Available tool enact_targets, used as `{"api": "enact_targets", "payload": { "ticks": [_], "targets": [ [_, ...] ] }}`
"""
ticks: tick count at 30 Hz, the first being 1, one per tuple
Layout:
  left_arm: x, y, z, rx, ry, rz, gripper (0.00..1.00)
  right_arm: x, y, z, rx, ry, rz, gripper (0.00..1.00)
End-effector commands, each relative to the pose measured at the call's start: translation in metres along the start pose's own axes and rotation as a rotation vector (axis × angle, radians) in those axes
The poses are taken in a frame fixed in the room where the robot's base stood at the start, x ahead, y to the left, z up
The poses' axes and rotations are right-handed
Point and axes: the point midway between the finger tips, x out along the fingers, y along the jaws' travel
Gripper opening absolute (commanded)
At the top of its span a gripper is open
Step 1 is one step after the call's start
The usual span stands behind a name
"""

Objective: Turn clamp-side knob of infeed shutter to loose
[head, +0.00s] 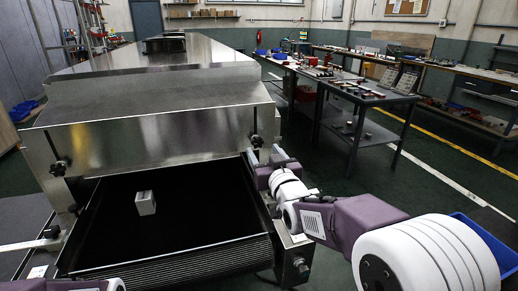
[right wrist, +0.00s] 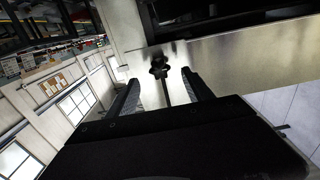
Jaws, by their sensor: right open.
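The infeed shutter (head: 165,145) is the broad steel plate above the opening of the tunnel dryer. A black knob (head: 257,140) sits at its right end and another black knob (head: 59,167) at its left end. I cannot tell from markings which is the clamp-side one. My right gripper (head: 265,156) is open just below and in front of the right knob. My left gripper is out of view; only part of that arm shows at the bottom left.
A small pale box (head: 145,202) rests on the black infeed belt (head: 190,220). The steel side rail of the infeed lies below my right arm. A dark workbench (head: 368,98) with tools stands at the right, with open floor before it.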

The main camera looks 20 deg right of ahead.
Motion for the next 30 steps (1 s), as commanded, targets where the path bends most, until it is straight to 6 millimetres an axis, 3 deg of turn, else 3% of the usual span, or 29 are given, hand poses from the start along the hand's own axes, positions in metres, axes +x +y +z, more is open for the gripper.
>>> {"api": "enact_targets", "payload": {
  "ticks": [3, 7, 17, 18, 20, 24, 30],
  "targets": [
    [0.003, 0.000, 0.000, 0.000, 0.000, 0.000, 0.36, 0.025, 0.000, 0.002, 0.000, -0.001, 0.000, 0.60],
    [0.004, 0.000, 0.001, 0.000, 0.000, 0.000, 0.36, 0.044, 0.000, 0.001, 0.000, -0.001, 0.000, 0.60],
    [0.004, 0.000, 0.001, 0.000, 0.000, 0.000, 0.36, 0.053, 0.000, 0.001, 0.000, -0.001, 0.000, 0.60],
    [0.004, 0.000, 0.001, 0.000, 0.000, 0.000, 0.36, 0.053, 0.000, 0.001, 0.000, -0.001, 0.000, 0.57],
    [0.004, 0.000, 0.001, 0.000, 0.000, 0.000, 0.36, 0.053, 0.000, 0.001, 0.000, -0.001, 0.000, 0.40],
    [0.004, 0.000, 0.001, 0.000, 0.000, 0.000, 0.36, 0.053, 0.000, 0.001, 0.000, -0.001, 0.000, 0.01],
    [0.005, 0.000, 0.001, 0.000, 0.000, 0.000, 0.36, 0.053, 0.000, 0.001, -0.009, -0.001, 0.000, 0.00]
  ]
}}
